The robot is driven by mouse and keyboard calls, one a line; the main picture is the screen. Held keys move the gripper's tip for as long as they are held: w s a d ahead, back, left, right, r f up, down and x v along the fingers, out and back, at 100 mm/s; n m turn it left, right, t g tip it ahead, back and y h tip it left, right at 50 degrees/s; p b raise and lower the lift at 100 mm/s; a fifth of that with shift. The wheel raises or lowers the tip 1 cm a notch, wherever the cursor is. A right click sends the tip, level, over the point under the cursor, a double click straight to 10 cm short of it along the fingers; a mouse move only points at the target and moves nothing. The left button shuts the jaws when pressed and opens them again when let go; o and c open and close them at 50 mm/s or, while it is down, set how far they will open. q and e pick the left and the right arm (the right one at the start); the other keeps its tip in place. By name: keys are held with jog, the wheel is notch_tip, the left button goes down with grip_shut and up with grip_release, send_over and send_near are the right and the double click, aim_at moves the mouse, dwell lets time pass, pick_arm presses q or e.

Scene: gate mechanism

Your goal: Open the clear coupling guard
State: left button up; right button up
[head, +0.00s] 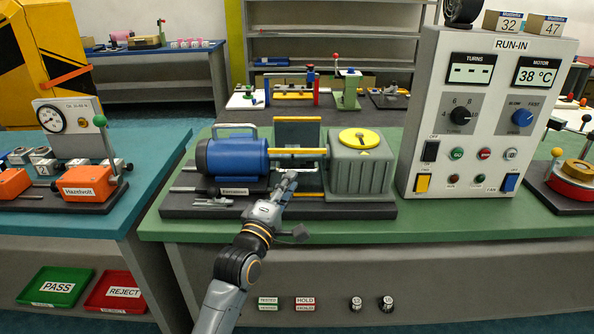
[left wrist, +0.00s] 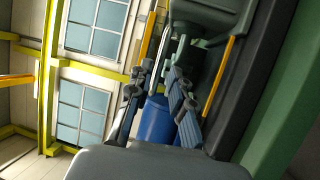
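The clear coupling guard (head: 298,133) shows as a tinted panel with a yellow top edge, between the blue motor (head: 232,158) and the grey gearbox (head: 360,168). How far the guard is raised is hard to tell. My left gripper (head: 288,177) is in front of the coupling gap, a little below the pale bar. In the left wrist view my left gripper (left wrist: 160,76) has its fingers apart, with the motor (left wrist: 157,122) showing between them. Contact with the guard cannot be made out. My right gripper is out of view.
The dark base plate (head: 350,211) lies on the green bench (head: 440,229). The run-in control panel (head: 480,115) stands to the right. A small grey tool (head: 212,202) lies at the front left of the base. The bench front right is clear.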

aim_at(297, 159)
pick_arm(q)
jog(key=x, duration=0.5)
jog(key=shift+w+d, duration=0.1)
jog(key=shift+w, duration=0.05)
grip_shut()
